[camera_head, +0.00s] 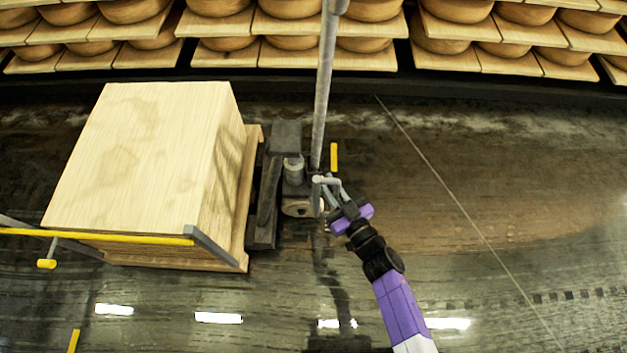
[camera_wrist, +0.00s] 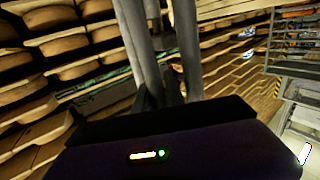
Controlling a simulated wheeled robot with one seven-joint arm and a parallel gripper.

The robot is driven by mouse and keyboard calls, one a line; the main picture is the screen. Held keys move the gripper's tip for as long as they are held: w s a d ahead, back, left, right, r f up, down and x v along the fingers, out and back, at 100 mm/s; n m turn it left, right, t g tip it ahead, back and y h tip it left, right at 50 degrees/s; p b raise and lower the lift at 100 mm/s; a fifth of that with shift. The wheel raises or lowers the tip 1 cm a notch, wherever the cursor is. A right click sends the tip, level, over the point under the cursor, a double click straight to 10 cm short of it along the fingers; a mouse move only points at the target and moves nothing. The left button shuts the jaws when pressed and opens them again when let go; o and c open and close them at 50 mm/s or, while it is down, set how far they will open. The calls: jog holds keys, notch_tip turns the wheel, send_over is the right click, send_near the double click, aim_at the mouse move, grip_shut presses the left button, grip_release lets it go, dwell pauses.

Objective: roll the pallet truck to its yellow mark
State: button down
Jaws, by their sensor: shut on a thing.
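The pallet truck (camera_head: 292,168) is dark grey, with a small wheel low at its front and a long grey pole (camera_head: 325,85) rising from it to the top edge. It stands against the right side of a wooden pallet load (camera_head: 140,155). My gripper (camera_head: 325,187) is shut on the pallet truck near the foot of the pole; the exact part held is hard to make out. In the wrist view grey bars (camera_wrist: 140,45) rise beyond the dark gripper body. Short yellow marks show on the floor, one right beside the truck (camera_head: 334,157) and one at lower left (camera_head: 73,341).
A yellow bar (camera_head: 95,237) with grey ends crosses in front of the load at left. Shelves with cheese wheels (camera_head: 460,45) line the back wall. The wet, dark floor (camera_head: 500,200) to the right is clear, with a thin line across it.

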jog(key=shift+s+a+r+n+y+p, duration=0.25)
jog(key=shift+s+a+n+y+p, duration=0.1)
jog(key=shift+y, duration=0.15)
jog(key=shift+d, duration=0.1)
jog(key=c, duration=1.8)
grip_release()
jog(key=shift+s+f, duration=0.1)
jog(key=shift+o, duration=0.5)
jog(key=shift+d, duration=0.15)
jog(key=shift+d, duration=0.1)
jog(key=p+v, duration=0.1)
jog(key=v, duration=0.6)
jog(key=shift+s, duration=0.3)
jog(key=shift+d, duration=0.1)
